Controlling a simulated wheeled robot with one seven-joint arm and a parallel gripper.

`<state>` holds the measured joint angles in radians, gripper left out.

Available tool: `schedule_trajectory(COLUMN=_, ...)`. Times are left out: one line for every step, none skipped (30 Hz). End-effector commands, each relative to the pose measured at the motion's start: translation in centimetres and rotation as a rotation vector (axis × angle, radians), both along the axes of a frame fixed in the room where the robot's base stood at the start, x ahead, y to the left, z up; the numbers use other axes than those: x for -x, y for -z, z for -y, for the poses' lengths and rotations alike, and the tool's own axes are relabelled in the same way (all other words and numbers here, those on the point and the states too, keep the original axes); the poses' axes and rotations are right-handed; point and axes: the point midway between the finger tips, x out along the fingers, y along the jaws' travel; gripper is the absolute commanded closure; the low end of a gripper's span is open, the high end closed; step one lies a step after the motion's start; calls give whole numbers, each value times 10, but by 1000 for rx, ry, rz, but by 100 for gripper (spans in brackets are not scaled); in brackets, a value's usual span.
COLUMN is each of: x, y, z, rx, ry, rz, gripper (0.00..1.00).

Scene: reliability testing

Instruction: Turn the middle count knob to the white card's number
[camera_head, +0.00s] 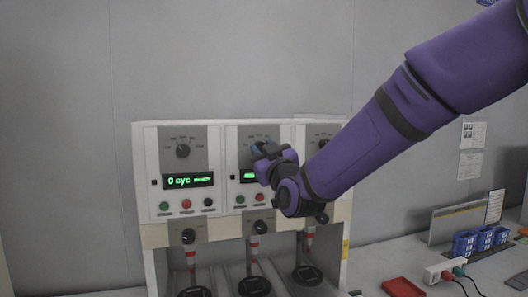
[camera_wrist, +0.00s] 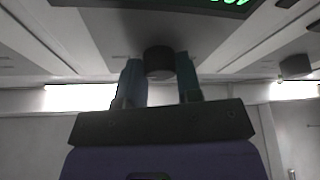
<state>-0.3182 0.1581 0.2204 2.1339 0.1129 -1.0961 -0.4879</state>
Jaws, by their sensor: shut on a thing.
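The middle count knob (camera_wrist: 158,60) is a dark round knob in the wrist view. It sits between the two blue-grey fingers of my gripper (camera_wrist: 160,75), which is shut on it. In the head view my gripper (camera_head: 263,150) is at the upper dial of the middle panel (camera_head: 231,190) and covers most of that knob and its scale. The middle display (camera_head: 249,176) is partly hidden and its number cannot be read. No white card with a readable number shows; white sheets (camera_head: 472,135) hang on the wall at the right.
The left panel has its own knob (camera_head: 183,151) and a green display (camera_head: 188,180) reading "0 cyc". The right panel's knob (camera_head: 323,143) is close beside my wrist. Lower knobs and buttons sit below. A red tray (camera_head: 403,287), power strip (camera_head: 445,271) and blue bins (camera_head: 465,243) are on the bench.

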Motion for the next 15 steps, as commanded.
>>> schedule_trajectory(x=0, y=2, z=0, rx=0, ry=0, rz=-5, gripper=91)
schedule_trajectory(x=0, y=2, z=0, rx=0, ry=0, rz=-5, gripper=91)
schedule_trajectory(x=0, y=2, z=0, rx=0, ry=0, rz=-5, gripper=91)
schedule_trajectory(x=0, y=2, z=0, rx=0, ry=0, rz=-5, gripper=91)
schedule_trajectory(x=0, y=2, z=0, rx=0, ry=0, rz=-5, gripper=91)
schedule_trajectory(x=0, y=2, z=0, rx=0, ry=0, rz=-5, gripper=91)
schedule_trajectory(x=0, y=2, z=0, rx=0, ry=0, rz=-5, gripper=91)
schedule_trajectory(x=0, y=2, z=0, rx=0, ry=0, rz=-5, gripper=91)
schedule_trajectory(x=0, y=2, z=0, rx=1, ry=0, rz=-4, gripper=91)
schedule_trajectory(x=0, y=2, z=0, rx=1, ry=0, rz=-4, gripper=65)
schedule_trajectory(x=0, y=2, z=0, rx=1, ry=0, rz=-4, gripper=58)
schedule_trajectory(x=0, y=1, z=0, rx=1, ry=0, rz=-4, gripper=49)
schedule_trajectory(x=0, y=1, z=0, rx=0, ry=0, rz=-3, gripper=42)
schedule_trajectory(x=0, y=1, z=0, rx=0, ry=0, rz=-3, gripper=42)
schedule_trajectory(x=0, y=1, z=0, rx=0, ry=-1, rz=-2, gripper=42)
